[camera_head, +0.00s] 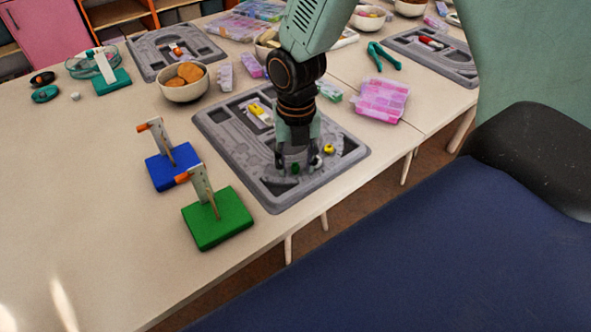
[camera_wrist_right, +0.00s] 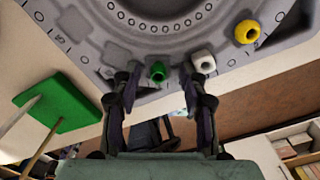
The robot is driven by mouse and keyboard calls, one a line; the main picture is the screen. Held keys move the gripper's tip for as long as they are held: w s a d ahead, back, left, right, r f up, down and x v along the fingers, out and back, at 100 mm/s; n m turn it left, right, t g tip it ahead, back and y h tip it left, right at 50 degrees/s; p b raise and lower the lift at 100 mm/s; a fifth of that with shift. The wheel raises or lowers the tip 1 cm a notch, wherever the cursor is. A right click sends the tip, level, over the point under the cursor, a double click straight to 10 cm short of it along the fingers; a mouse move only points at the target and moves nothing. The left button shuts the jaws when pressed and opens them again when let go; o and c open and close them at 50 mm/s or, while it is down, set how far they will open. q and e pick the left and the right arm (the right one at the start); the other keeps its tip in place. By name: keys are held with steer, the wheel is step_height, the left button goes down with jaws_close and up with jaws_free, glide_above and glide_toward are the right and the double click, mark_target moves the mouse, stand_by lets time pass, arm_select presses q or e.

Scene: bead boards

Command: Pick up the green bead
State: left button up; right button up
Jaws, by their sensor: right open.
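The green bead (camera_head: 295,168) lies on the grey bead board (camera_head: 215,125), low between the fingers of my right gripper (camera_head: 297,165) in the head view. In the right wrist view the green bead (camera_wrist_right: 157,72) shows between the two open fingers of my right gripper (camera_wrist_right: 160,85), nearer the left one. I cannot tell whether either finger touches it. A white bead (camera_wrist_right: 203,62) sits beside it, close to the right fingertip. A yellow bead (camera_head: 329,149) lies further right on the board. My left gripper is not in view.
A green block (camera_head: 230,222) and a blue block (camera_head: 165,170) with upright pieces stand left of the board. A bowl (camera_head: 184,92) and a pink organizer box (camera_head: 380,100) stand behind it. The table's front left is clear. The table edge runs close to the board's right side.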

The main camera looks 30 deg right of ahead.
steer(key=shift+w, duration=0.15)
steer(key=shift+c, duration=0.5)
steer(key=shift+a+r, duration=0.1)
steer(key=shift+a, duration=0.05)
steer(key=shift+c, duration=1.4)
steer(key=c, duration=0.4)
